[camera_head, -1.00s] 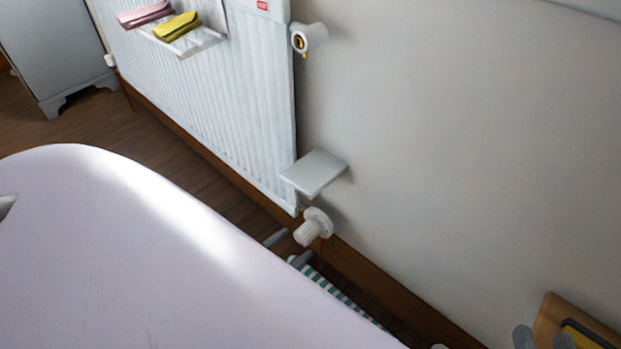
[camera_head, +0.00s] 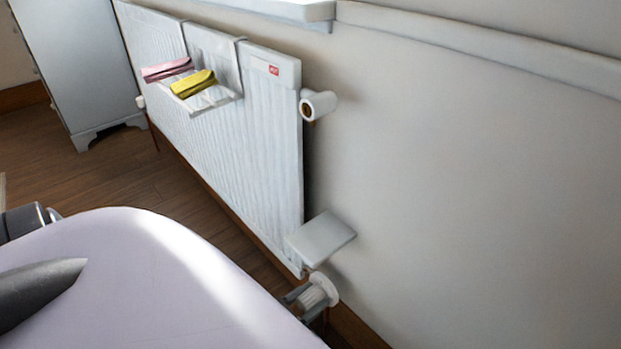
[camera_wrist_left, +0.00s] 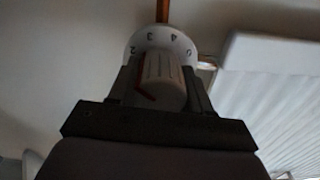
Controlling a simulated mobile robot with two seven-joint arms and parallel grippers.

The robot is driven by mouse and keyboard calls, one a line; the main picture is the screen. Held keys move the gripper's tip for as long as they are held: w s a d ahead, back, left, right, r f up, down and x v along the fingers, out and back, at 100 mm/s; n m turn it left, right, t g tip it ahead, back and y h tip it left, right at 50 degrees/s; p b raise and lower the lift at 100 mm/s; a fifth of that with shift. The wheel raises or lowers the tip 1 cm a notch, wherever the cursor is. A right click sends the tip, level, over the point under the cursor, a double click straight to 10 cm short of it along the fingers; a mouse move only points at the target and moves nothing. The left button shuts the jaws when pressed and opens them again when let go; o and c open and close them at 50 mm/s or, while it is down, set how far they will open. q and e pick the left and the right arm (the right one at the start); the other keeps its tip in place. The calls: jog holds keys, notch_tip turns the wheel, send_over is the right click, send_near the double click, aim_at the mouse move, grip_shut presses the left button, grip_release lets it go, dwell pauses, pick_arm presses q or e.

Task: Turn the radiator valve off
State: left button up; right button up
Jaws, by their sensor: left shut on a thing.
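The white radiator (camera_head: 255,150) hangs on the wall. Its ribbed valve knob (camera_head: 318,292) is at its lower right corner, under a small grey shelf. My left gripper (camera_head: 303,296) is at the knob, with its fingers on the knob's two sides. In the left wrist view, the fingers of my left gripper (camera_wrist_left: 160,90) are closed on the grey knob (camera_wrist_left: 163,72). A red line shows on the knob's near end, at its left. My right gripper is not in view.
The grey shelf (camera_head: 322,238) juts out just above the valve. A white round fitting (camera_head: 318,104) is higher up. A rack with a pink cloth (camera_head: 167,69) and a yellow cloth (camera_head: 193,83) hangs on the radiator. A grey cabinet (camera_head: 85,65) stands at the far left.

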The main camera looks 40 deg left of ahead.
pick_arm(q)
jog(key=shift+n, duration=0.5)
jog(key=n, duration=0.6)
jog(key=shift+n, duration=0.3)
jog(key=n, duration=0.3)
jog(key=shift+n, duration=0.3)
jog(key=n, duration=0.4)
jog(key=shift+n, duration=0.3)
jog(key=n, duration=1)
jog(key=shift+w+n, duration=0.1)
jog(key=shift+n, duration=0.3)
